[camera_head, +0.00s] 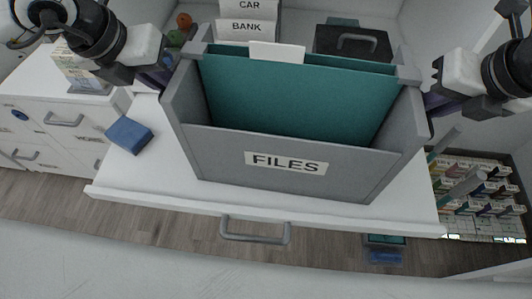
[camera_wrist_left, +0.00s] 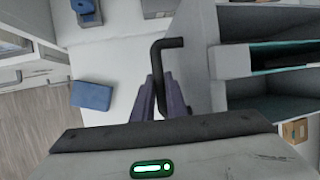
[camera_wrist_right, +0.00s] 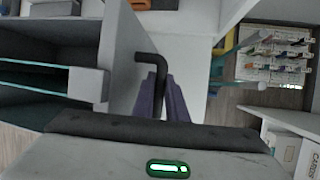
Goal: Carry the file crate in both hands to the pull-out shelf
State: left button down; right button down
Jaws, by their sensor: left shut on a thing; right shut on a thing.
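The grey file crate (camera_head: 215,152) with a "FILES" label holds teal folders (camera_head: 290,95). It appears upright over the white pull-out shelf (camera_head: 160,185); I cannot tell whether its base touches the shelf. My left gripper (camera_head: 165,80) is at the crate's left side, shut on a dark bent handle, which shows in the left wrist view (camera_wrist_left: 168,44). My right gripper (camera_head: 430,103) is at the crate's right side, shut on the matching handle, which shows in the right wrist view (camera_wrist_right: 150,57). The crate's underside is hidden.
A blue block (camera_head: 129,135) lies on the shelf left of the crate. "CAR" and "BANK" files (camera_head: 247,28) and a dark case (camera_head: 353,43) stand behind. A white drawer unit (camera_head: 60,120) is left; a rack of small coloured items (camera_head: 475,195) is right. The shelf's front handle (camera_head: 255,238) juts forward.

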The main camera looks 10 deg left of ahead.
pick_arm(q)
jog(key=shift+a+f, duration=0.1)
jog(key=shift+f, duration=0.25)
pick_arm(e)
jog(key=shift+d+f, duration=0.15)
jog(key=shift+f, duration=0.2)
pick_arm(q)
jog(key=c, duration=1.8)
grip_release()
jog(key=shift+r, duration=0.1)
pick_arm(e)
jog(key=c, duration=1.8)
grip_release()
jog(key=shift+r, duration=0.1)
pick_arm(q)
jog(key=shift+o, duration=0.2)
pick_arm(e)
jog(key=shift+o, duration=0.2)
jog(key=shift+s+r, duration=0.1)
jog(key=shift+r, duration=0.05)
pick_arm(q)
jog(key=v, duration=1.2)
pick_arm(e)
jog(key=v, duration=1.1)
jog(key=shift+s+r, duration=0.15)
jog(key=shift+r, duration=0.2)
pick_arm(q)
jog(key=shift+s, duration=0.1)
pick_arm(e)
jog(key=shift+f, duration=0.1)
